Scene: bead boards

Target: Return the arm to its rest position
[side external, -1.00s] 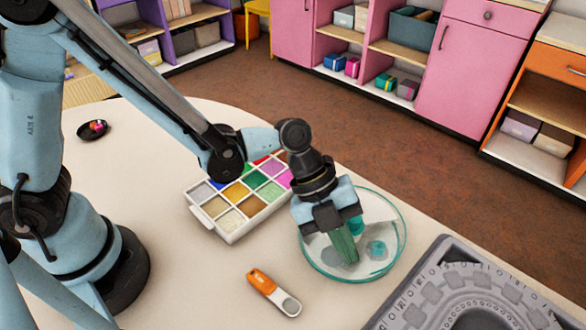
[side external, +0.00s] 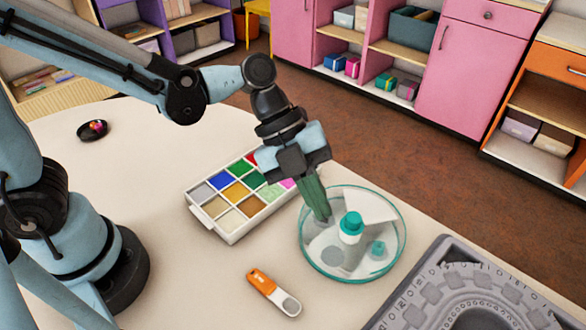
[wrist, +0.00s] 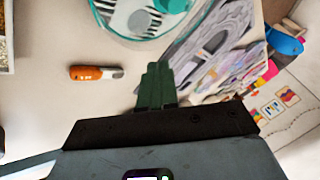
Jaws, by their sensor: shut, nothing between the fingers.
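My gripper (side external: 318,207) is shut and empty, its green fingers together and tilted down above the left part of a round clear dish (side external: 303,258). The fingers also show in the wrist view (wrist: 157,75). The dish stands on the pale table (side external: 190,290). In it are a small bottle with a teal cap (side external: 351,225), a small teal piece (side external: 377,249) and some white and grey flat pieces. My arm reaches across from the left of the side view.
A white tray of coloured beads (side external: 228,228) lies left of the dish, partly under my gripper. An orange-handled tool (side external: 264,283) lies in front. A grey patterned board (side external: 440,290) is at the right. A small dark dish (side external: 92,130) stands at the far left.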

